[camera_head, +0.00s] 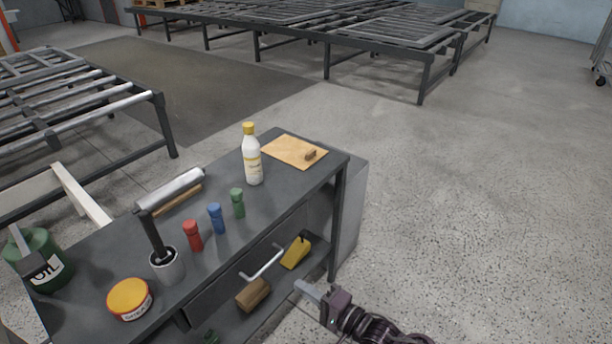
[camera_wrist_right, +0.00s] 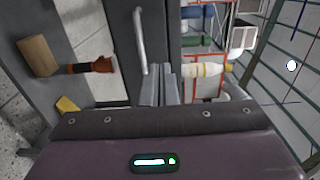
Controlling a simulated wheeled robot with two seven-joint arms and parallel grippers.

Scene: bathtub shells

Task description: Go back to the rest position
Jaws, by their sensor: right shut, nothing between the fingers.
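My right gripper (camera_head: 310,292) is at the lower middle of the head view, in front of the workbench's right part and beside its lower shelf. Its two grey fingers lie together with nothing between them; they also show in the wrist view (camera_wrist_right: 162,88). The gripper is apart from the drawer handle (camera_head: 262,264) and from the yellow object (camera_head: 296,252) on the lower shelf. My left gripper is not in view.
The dark workbench (camera_head: 283,209) holds a white bottle (camera_head: 252,158), red (camera_head: 193,236), blue (camera_head: 216,219) and green (camera_head: 237,203) small bottles, a yellow-lidded tin (camera_head: 129,297) and a roller (camera_head: 172,190). A wooden block (camera_head: 253,294) lies below. Floor at right is clear.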

